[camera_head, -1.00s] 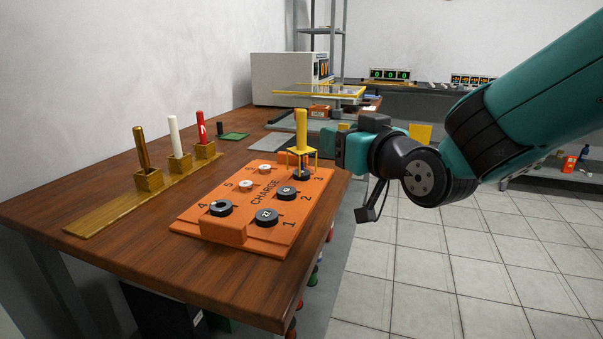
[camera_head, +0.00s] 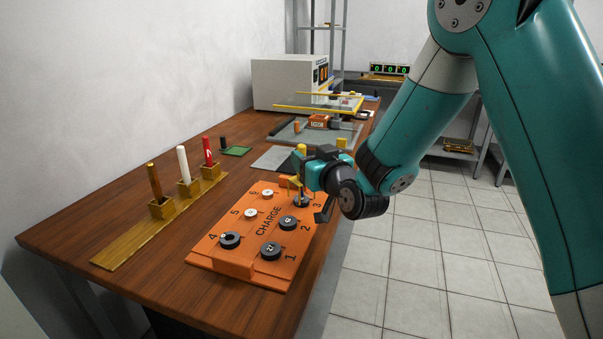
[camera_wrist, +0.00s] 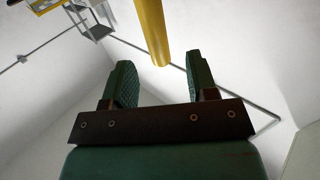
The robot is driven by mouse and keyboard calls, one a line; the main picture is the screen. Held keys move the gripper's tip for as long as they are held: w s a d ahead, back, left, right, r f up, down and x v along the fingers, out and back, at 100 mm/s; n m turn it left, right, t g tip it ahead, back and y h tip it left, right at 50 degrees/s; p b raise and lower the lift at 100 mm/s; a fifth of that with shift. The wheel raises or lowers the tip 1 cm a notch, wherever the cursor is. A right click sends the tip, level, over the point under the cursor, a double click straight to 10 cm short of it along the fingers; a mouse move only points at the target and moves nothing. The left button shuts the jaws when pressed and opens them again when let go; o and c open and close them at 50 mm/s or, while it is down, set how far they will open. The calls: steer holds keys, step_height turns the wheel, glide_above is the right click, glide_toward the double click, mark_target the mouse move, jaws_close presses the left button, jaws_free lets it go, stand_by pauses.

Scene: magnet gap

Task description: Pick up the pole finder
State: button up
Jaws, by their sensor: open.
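I see no label saying pole finder. A yellow tool with an upright handle (camera_head: 301,149) stands at position 3 of the orange CHARGE board (camera_head: 215,259), over a dark disc. My gripper (camera_head: 307,167) is open at the handle's height and hides part of the tool. In the wrist view a yellow rod (camera_wrist: 152,28) reaches down between my two open green fingers (camera_wrist: 159,60), with gaps on both sides. A wooden rack (camera_head: 118,252) at left holds a brass rod (camera_head: 154,180), a white rod (camera_head: 183,162) and a red rod with white marking (camera_head: 208,150).
The board carries several dark and white discs. Behind it lie a grey plate (camera_head: 275,159), a green pad (camera_head: 237,151) and a raised clear frame with yellow edges (camera_head: 318,108). A white box instrument (camera_head: 278,83) stands at the back. The wooden tabletop is bare between rack and board.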

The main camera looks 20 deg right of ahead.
steer(key=w, duration=0.2)
steer(key=w+a+p, duration=0.1)
steer(key=w, duration=0.2)
steer(key=shift+w+f, duration=0.2)
steer(key=shift+w, duration=0.15)
steer(key=shift+c, duration=0.2)
jaws_close()
